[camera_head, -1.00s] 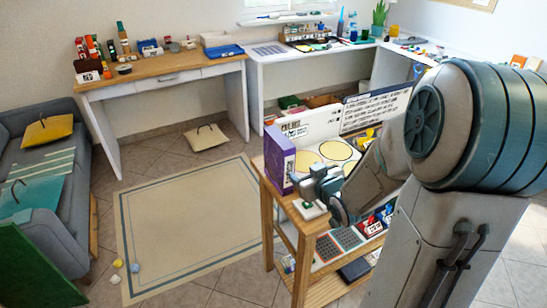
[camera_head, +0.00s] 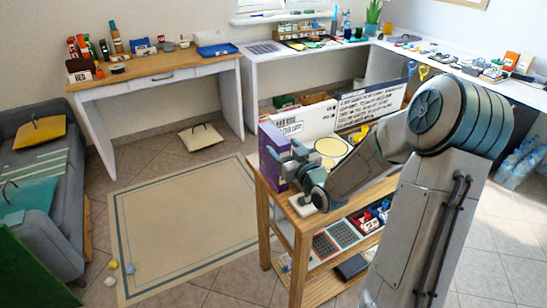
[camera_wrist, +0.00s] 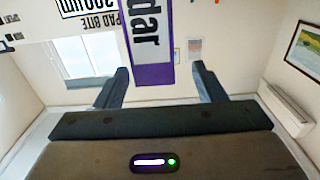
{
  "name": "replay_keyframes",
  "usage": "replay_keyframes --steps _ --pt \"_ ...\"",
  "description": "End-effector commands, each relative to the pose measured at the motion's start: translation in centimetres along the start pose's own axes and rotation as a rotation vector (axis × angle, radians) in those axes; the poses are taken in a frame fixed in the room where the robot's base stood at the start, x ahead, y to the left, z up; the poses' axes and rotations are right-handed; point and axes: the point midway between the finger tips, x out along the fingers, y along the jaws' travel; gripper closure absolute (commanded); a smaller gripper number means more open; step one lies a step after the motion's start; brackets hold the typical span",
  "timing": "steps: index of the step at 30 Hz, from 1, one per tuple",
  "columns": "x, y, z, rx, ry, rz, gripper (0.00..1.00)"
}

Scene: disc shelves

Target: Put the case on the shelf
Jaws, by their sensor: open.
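The case is a purple upright box (camera_head: 270,148) with a white label, on the top of the wooden shelf cart (camera_head: 262,205), at its left corner. My gripper (camera_head: 290,164) is open, level with the case and right beside it, partly covering it in the head view. In the wrist view the case (camera_wrist: 148,45) shows its white face with dark "dar" lettering and purple edges. It appears between and beyond the two spread fingers of my gripper (camera_wrist: 160,75), nearer the left finger. I cannot tell whether a finger touches it.
White lettered panels (camera_head: 305,122) stand behind the cart top, with a yellow disc (camera_head: 332,146) beside my arm. Lower cart shelves hold small items. A wooden desk (camera_head: 150,72), a white counter (camera_head: 290,60) and a grey sofa (camera_head: 60,215) surround a rug (camera_head: 185,225). The rug is clear.

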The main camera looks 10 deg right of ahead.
Motion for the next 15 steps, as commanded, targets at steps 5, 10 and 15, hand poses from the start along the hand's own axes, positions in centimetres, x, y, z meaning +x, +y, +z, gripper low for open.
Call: replay_keyframes --steps 5,10,15 --pt "1.3 0.2 0.0 0.003 -0.001 0.0 0.36" --pt "3.4 0.6 0.2 0.003 0.0 -0.001 0.36" --pt "5.1 0.5 0.3 0.001 -0.001 0.0 0.36"
